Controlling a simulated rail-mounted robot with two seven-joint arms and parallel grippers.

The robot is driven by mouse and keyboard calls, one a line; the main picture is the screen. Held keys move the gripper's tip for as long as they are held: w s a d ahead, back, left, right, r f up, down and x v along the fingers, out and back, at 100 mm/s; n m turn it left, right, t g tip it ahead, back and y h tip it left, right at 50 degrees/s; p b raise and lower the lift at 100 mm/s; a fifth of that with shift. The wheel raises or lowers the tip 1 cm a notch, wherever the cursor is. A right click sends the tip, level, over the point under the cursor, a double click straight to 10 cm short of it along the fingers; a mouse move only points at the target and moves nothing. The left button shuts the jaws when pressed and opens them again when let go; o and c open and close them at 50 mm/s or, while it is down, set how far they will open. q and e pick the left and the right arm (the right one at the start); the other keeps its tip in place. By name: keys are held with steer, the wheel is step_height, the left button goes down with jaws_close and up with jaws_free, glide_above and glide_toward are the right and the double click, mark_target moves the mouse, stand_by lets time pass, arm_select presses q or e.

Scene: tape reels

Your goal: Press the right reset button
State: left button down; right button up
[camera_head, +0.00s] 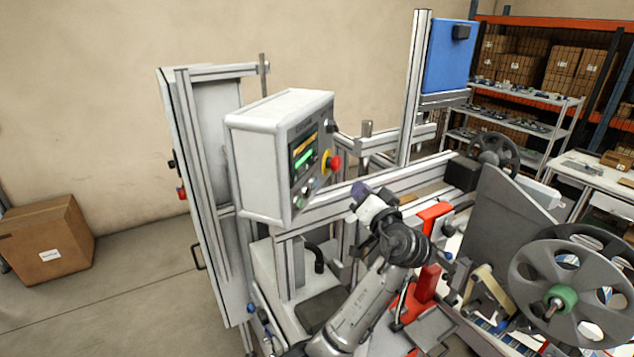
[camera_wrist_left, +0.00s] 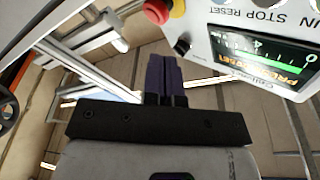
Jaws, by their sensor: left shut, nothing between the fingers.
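A pale grey control box (camera_head: 262,165) hangs on a frame left of centre in the head view. Its face has a lit screen (camera_head: 303,152), small round buttons (camera_head: 304,192) below it and a red stop knob on yellow (camera_head: 333,162) at the right. In the left wrist view the panel face (camera_wrist_left: 202,22) shows at upper right, with STOP and RESET lettering; I cannot make out a reset button for certain. My left gripper (camera_head: 360,194) is shut and empty, in front and to the lower right of the box. Its dark purple fingers (camera_wrist_left: 165,72) are apart from the panel.
Aluminium rails (camera_head: 375,188) run behind my left gripper. Large grey reels (camera_head: 567,292) and red machine parts (camera_head: 428,284) stand at the right. A cardboard box (camera_head: 48,240) sits on the floor at left. The floor before the frame's left side is clear.

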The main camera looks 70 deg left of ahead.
mark_target(316, 183)
arm_select(q)
steer(key=s+a, duration=0.4)
steer(key=shift+s+a, duration=0.15)
steer(key=shift+a, duration=0.1)
steer(key=shift+s+a, duration=0.1)
stand_by(2.2)
steer(key=shift+s+a, duration=0.2)
steer(key=shift+s+a, duration=0.25)
steer(key=shift+a, duration=0.05)
stand_by(1.0)
steer(key=shift+w+d, duration=0.55)
steer(key=shift+d, duration=0.05)
